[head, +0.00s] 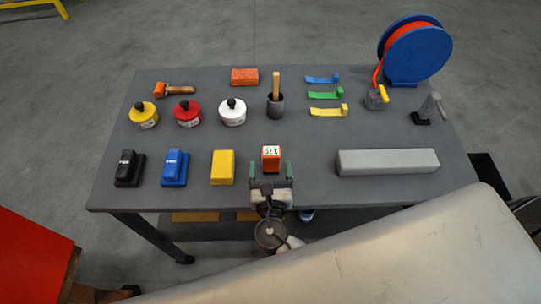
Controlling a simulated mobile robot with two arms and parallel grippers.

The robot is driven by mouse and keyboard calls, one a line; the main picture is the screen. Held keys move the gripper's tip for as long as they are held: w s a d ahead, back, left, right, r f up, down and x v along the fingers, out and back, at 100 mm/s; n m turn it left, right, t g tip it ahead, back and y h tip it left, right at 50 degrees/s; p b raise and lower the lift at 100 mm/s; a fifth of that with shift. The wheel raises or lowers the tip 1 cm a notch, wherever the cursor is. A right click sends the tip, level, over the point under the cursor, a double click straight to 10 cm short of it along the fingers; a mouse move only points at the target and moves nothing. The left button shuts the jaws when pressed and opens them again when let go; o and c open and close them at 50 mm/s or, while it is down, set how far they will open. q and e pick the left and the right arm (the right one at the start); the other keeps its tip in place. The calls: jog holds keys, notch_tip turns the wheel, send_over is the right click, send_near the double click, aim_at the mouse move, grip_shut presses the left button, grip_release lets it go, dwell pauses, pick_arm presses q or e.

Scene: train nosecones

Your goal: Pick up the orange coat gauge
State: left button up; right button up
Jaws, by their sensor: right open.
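The orange coat gauge (271,160) stands on the grey table near its front edge, with a pale display on its top face. My right gripper (271,171) reaches in from the front edge. It is open, with one green-tipped finger to the left of the gauge and one to the right. The fingers look apart from the gauge's sides; whether they touch it cannot be told. My left gripper is not in view.
Left of the gauge stand yellow (223,167), blue (175,167) and black (130,168) blocks. A long grey bar (387,162) lies to the right. Behind are a white round tin (232,113) and a dark cup (276,107). A pale curved surface (400,255) fills the lower right.

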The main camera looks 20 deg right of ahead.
aim_at(271, 150)
jog(key=shift+w+d, duration=0.15)
jog(key=shift+w, duration=0.2)
jog(key=shift+w+d, duration=0.1)
jog(key=shift+w, duration=0.25)
jog(key=p+x, duration=0.2)
jog(key=x, duration=0.1)
jog(key=shift+w+d+r, duration=0.1)
jog(key=shift+w+d, duration=0.1)
jog(key=shift+w, duration=0.1)
jog(key=shift+w+d, duration=0.15)
jog(key=shift+w, duration=0.35)
jog(key=c, duration=1.1)
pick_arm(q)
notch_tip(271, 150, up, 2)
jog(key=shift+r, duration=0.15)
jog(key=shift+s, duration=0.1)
